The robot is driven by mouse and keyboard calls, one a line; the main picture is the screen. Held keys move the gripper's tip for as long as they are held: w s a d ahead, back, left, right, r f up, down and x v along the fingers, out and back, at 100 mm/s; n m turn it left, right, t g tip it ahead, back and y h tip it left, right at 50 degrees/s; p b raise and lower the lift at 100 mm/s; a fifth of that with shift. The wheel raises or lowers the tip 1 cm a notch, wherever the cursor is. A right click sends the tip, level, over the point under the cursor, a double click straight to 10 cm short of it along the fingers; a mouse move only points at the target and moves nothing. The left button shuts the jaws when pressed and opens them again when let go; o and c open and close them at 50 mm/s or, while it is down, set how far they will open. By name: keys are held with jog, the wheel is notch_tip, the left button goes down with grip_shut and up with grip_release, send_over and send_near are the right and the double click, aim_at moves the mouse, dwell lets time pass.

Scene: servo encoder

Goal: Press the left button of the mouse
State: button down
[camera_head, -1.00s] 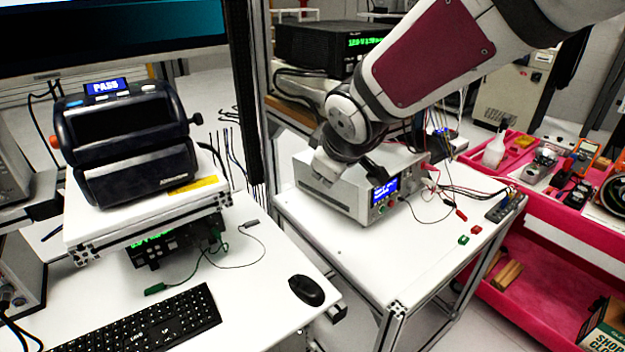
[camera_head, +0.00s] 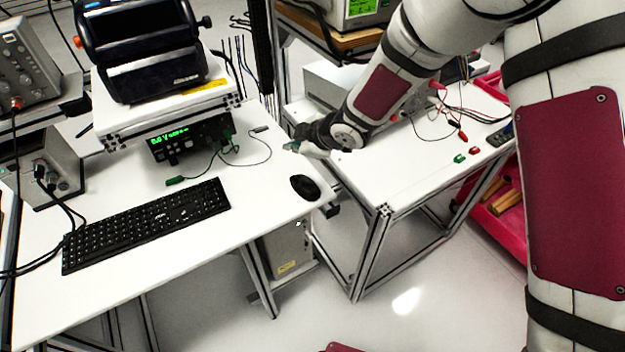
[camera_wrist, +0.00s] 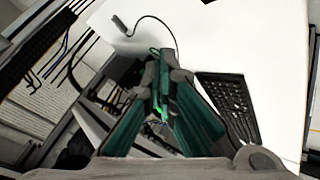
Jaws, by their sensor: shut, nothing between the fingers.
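The black mouse (camera_head: 305,187) lies on the white desk (camera_head: 235,235) near its right edge, right of the keyboard. I cannot make out the mouse in the wrist view. My gripper (camera_head: 294,146) is above the mouse in the head picture, near the desk's right edge, apart from the mouse. It is small there and partly hidden by my wrist. In the wrist view my gripper's dark and green fingers (camera_wrist: 161,62) come together at the tips, shut and empty, with the white desk behind them.
The black keyboard (camera_head: 150,222) lies left of the mouse and shows in the wrist view (camera_wrist: 228,98). A thin cable (camera_head: 262,150) lies on the desk behind the mouse. A white side table (camera_head: 400,185) stands to the right, past a gap. The desk around the mouse is mostly clear.

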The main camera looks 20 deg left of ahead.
dwell(0.3)
jog(key=shift+f, duration=0.15)
send_over(297, 174)
jog(key=s+d, duration=0.2)
jog(key=s, duration=0.2)
jog(key=shift+s+a+f+b, duration=0.1)
jog(key=shift+f+b, duration=0.25)
jog(key=shift+f, duration=3.95)
jog(key=shift+f, duration=0.15)
jog(key=shift+f, duration=0.25)
jog(key=shift+f, duration=0.35)
jog(key=shift+r, duration=0.75)
jog(key=shift+r, duration=0.1)
